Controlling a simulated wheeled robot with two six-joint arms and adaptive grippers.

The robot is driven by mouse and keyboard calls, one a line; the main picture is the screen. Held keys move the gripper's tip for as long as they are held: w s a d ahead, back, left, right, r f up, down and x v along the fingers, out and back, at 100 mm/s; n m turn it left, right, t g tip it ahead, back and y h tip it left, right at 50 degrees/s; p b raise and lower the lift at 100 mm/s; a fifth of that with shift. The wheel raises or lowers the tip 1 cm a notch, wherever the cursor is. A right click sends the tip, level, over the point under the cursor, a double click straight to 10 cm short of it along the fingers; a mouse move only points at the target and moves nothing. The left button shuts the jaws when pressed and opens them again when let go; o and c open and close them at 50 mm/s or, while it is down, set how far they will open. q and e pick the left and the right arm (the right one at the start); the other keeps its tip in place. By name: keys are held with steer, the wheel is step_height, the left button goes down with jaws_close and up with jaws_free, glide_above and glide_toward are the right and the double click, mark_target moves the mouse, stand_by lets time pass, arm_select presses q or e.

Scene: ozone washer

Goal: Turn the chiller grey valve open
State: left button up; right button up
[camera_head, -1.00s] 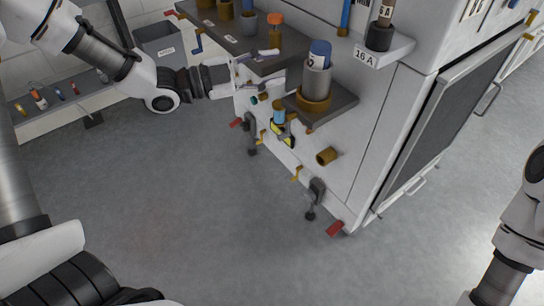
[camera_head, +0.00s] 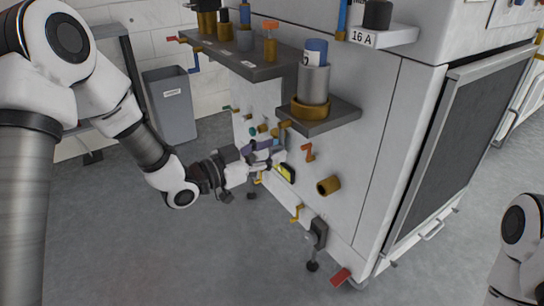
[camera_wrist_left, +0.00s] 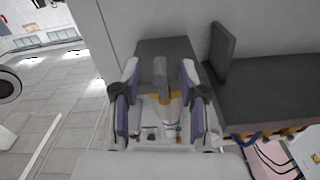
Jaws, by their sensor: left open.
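The white machine (camera_head: 375,130) carries several small valves on its lower left face. A dark grey valve (camera_head: 318,233) with a hanging handle sits near its lower corner. I cannot tell whether this is the chiller grey valve. My left gripper (camera_head: 278,156) is open at the machine's side, above and left of that valve and apart from it. In the left wrist view, the purple-padded fingers (camera_wrist_left: 160,100) are spread. A grey cylindrical part (camera_wrist_left: 160,70) and a brownish part show between or beyond them; contact is unclear. My right gripper is out of view.
A shelf with a grey-and-brown cylinder (camera_head: 313,82) juts out above my left gripper. An orange handle (camera_head: 308,152), a brown pipe stub (camera_head: 328,186), a yellow handle (camera_head: 297,213) and a red handle (camera_head: 341,277) stick out nearby. A grey bin (camera_head: 170,105) stands behind. The floor in front is clear.

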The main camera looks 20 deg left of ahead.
arm_select(q)
steer(key=shift+w+d, duration=0.2)
steer(key=shift+w, duration=0.15)
jaws_close()
steer(key=shift+s, duration=0.1)
steer(key=n+p, duration=0.1)
steer(key=p, duration=0.1)
steer(key=shift+s+d+r+n+p, duration=0.25)
steer(key=shift+d+n+p, duration=0.1)
steer(key=shift+d+n, duration=0.05)
steer(key=shift+s+d+r+n+p, duration=0.55)
steer(key=shift+r+n+p, duration=0.3)
steer(key=shift+n+p, duration=1.95)
steer(key=shift+s+d+r+n+p, duration=0.35)
steer(key=shift+d+r+n+p, duration=0.4)
steer(key=shift+n+p, duration=2.05)
steer(key=shift+s+d+r+n+p, duration=0.45)
steer(key=shift+r+n+p, duration=0.55)
steer(key=shift+n+p, duration=1.75)
steer(key=shift+p, duration=0.3)
